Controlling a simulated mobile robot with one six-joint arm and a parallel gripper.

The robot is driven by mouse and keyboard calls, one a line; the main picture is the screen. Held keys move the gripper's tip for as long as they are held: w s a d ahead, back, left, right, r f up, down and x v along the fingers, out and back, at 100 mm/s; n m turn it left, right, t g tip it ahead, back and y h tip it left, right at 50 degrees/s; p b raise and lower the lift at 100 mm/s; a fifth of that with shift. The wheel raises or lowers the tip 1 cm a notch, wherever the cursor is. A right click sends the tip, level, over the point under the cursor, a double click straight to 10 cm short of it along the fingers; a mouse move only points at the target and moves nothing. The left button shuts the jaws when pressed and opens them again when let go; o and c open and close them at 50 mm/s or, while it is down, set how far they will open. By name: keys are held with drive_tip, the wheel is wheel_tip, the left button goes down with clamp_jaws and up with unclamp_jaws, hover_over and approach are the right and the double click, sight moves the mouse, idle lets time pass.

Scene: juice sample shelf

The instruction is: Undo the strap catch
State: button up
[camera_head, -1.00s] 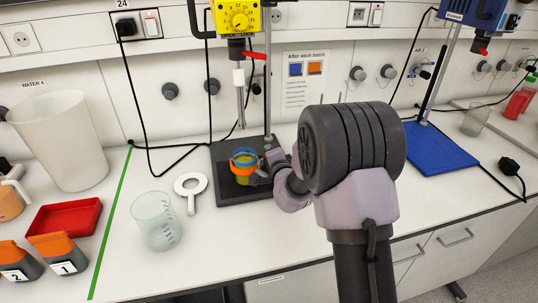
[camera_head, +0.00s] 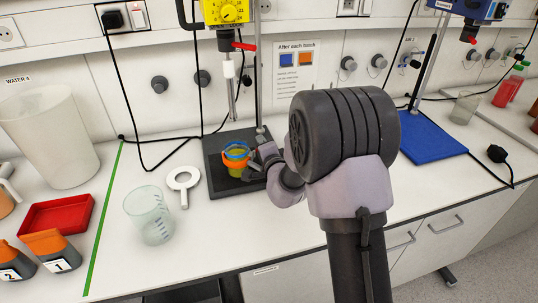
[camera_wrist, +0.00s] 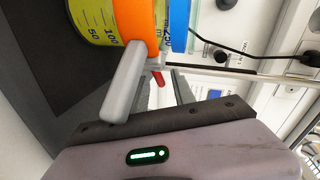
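A small beaker (camera_head: 236,168) of yellow-green liquid stands on the black stand base, with an orange band and a blue band (camera_head: 237,151) around it. In the wrist view the beaker (camera_wrist: 88,22) lies sideways in the picture, with the orange band (camera_wrist: 136,28) and the blue band (camera_wrist: 179,26) close up. My gripper (camera_head: 262,163) is at the beaker's right side. In the wrist view its fingers (camera_wrist: 152,72) are apart, one in front of the orange band's edge. A small red piece (camera_wrist: 157,78) shows between them; I cannot tell whether it is the catch.
The stirrer stand's pole (camera_head: 257,75) rises behind the beaker. A white ring with a handle (camera_head: 183,180) and an empty beaker (camera_head: 149,215) lie to the left. A red tray (camera_head: 57,214) is farther left. A blue stand base (camera_head: 430,140) is at the right.

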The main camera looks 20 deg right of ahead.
drive_tip(key=p+v, duration=0.9)
drive_tip(key=v, duration=0.7)
drive_tip(key=shift+a, duration=0.1)
